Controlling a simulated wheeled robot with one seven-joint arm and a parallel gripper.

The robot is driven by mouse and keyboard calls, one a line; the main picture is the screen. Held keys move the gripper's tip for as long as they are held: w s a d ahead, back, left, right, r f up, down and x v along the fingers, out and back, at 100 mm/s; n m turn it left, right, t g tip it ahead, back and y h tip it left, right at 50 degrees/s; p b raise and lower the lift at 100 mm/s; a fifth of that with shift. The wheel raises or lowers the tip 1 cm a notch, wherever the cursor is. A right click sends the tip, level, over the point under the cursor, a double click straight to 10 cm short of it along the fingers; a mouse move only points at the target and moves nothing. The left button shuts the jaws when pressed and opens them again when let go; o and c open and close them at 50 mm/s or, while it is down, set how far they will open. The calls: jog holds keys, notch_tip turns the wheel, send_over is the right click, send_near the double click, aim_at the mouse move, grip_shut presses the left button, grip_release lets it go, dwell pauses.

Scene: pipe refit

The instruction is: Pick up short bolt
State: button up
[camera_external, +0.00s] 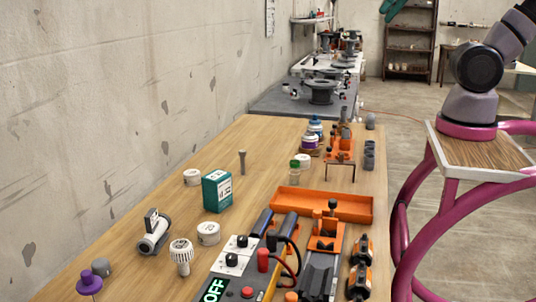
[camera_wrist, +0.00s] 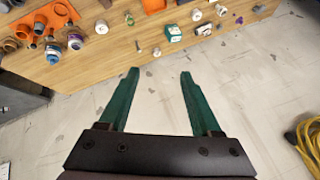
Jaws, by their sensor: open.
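The short bolt (camera_external: 242,161) is a small grey bolt standing upright on the wooden table, toward the wall side. A small grey piece that looks like the same bolt (camera_wrist: 138,45) shows in the wrist view, beyond and a little left of the fingertips. My gripper (camera_wrist: 160,72) has two green fingers spread wide with nothing between them. In the external view only a green part of it (camera_external: 390,9) shows at the top edge, high above and well away from the bolt. The fingertips themselves are cut off there.
A teal box (camera_external: 217,190) and a white cap (camera_external: 191,177) stand near the bolt. The concrete wall (camera_external: 120,90) runs along the table's left. Bare wood surrounds the bolt.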

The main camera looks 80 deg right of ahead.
jog(key=w+a+f+m+g+y, duration=0.2)
jog(key=w+a+f+m+y, duration=0.15)
jog(key=w, duration=0.25)
jog(key=w+a+f+m+g+y, duration=0.25)
jog(key=w+a+f, duration=0.2)
jog(key=w, duration=0.25)
jog(key=m+t+h, duration=0.2)
jog(key=m+t, duration=0.9)
jog(key=m, duration=1)
send_over(243, 163)
jog(key=s+d, duration=0.3)
jog(key=s, duration=0.3)
notch_tip(243, 163, down, 36)
jog(key=shift+h, duration=0.4)
jog(key=x, duration=0.4)
jog(key=shift+w+f, duration=0.25)
jog(key=shift+f, duration=0.05)
jog(key=shift+x, duration=2.95)
grip_shut()
